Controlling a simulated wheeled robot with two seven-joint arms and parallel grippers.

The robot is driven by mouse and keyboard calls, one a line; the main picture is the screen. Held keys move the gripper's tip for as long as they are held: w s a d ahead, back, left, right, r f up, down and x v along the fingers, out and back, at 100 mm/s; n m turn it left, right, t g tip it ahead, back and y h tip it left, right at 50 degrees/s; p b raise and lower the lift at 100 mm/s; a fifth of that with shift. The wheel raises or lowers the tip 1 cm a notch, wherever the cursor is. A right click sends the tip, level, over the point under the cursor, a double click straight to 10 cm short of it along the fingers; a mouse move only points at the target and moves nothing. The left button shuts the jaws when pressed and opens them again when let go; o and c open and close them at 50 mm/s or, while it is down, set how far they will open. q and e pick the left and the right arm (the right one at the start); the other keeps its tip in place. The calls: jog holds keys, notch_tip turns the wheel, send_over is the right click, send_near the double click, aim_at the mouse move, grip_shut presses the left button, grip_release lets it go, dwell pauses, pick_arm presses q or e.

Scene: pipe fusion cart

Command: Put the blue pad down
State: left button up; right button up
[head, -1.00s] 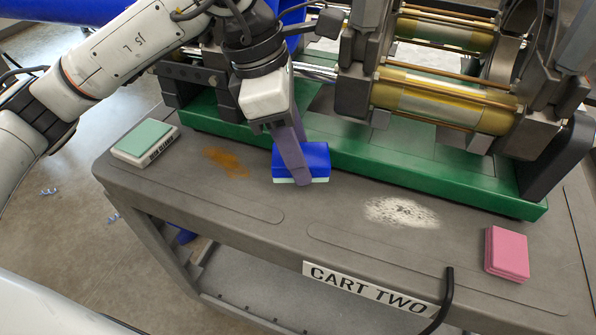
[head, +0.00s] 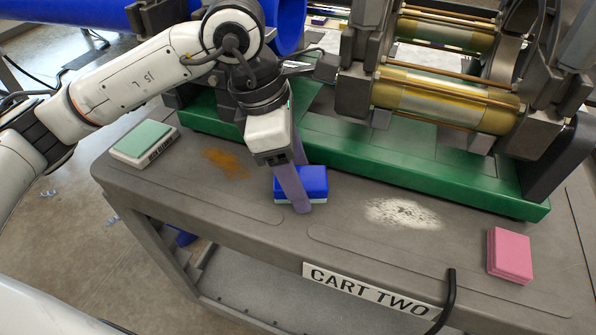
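The blue pad (head: 315,181), with a pale underside layer, is at the cart top (head: 255,205), near the front of the green base. My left gripper (head: 298,195) points down over it, with one finger across the pad's near side and the other behind it. The gripper appears shut on the pad. The pad is level and low; I cannot tell whether its underside touches the cart. The far finger's tip is hidden behind the pad. My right gripper is not in view.
A green-topped pad on a white block (head: 143,140) lies at the left corner. A pink pad (head: 509,254) lies at the right. An orange-brown stain (head: 224,160) and a pale powdery patch (head: 402,213) mark the top. The green machine base (head: 400,172) bounds the back.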

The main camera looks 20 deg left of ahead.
pick_arm(q)
jog(key=p+v, duration=0.1)
jog(key=v, duration=1.1)
jog(key=shift+r, duration=0.2)
